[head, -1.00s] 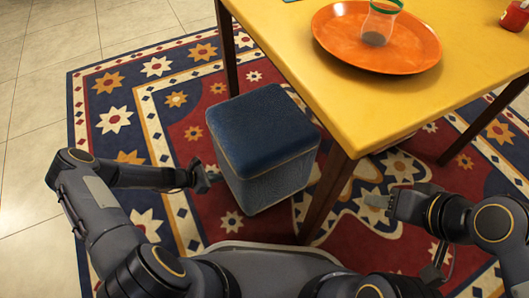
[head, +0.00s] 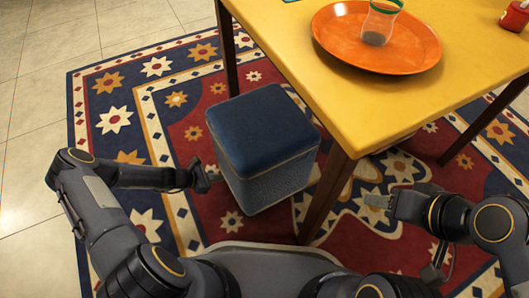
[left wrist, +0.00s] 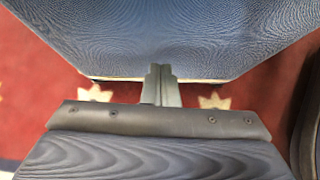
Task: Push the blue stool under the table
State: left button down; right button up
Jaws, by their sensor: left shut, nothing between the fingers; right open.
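The blue stool (head: 262,132) is a padded cube standing upright on the rug, partly beneath the near left corner of the yellow table (head: 335,110). Its right side is close to a dark table leg (head: 328,200). My left gripper (head: 213,177) is shut and empty at the stool's left side; I cannot tell whether it touches. In the left wrist view, the shut fingers (left wrist: 161,85) point at the stool's blue side (left wrist: 165,35). My right gripper (head: 378,201) is open and empty, low to the right of that leg.
An orange plate (head: 345,40) with a green-rimmed glass jar (head: 379,22) stands on the table. A red item (head: 515,15) is at the table's far right.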

pick_arm(q)
jog(key=w+d+b, duration=0.1)
jog(key=w+d, duration=0.2)
jog(key=d, duration=0.2)
jog(key=shift+d, duration=0.2)
dwell(0.5)
jog(key=shift+w+d, duration=0.1)
jog(key=shift+w, duration=0.05)
jog(key=shift+w+d+b, duration=0.25)
jog(key=shift+w+d, duration=0.25)
jog(key=shift+d, duration=0.3)
jog(key=shift+w+d+b, duration=0.3)
jog(key=shift+w+d, duration=0.2)
jog(key=shift+d, duration=0.35)
jog(key=shift+w+d+b, duration=0.25)
jog(key=shift+w+d, duration=0.25)
jog(key=shift+d, duration=0.3)
jog(key=shift+w+d+b, duration=0.1)
jog(key=shift+w+d, duration=0.4)
jog(key=shift+d, duration=0.35)
jog(key=shift+w+d+b, duration=0.15)
jog(key=shift+w+d, duration=0.4)
jog(key=shift+d, duration=0.3)
jog(key=shift+w+d+b, duration=0.1)
jog(key=shift+w+d, duration=0.4)
jog(key=shift+d, duration=0.35)
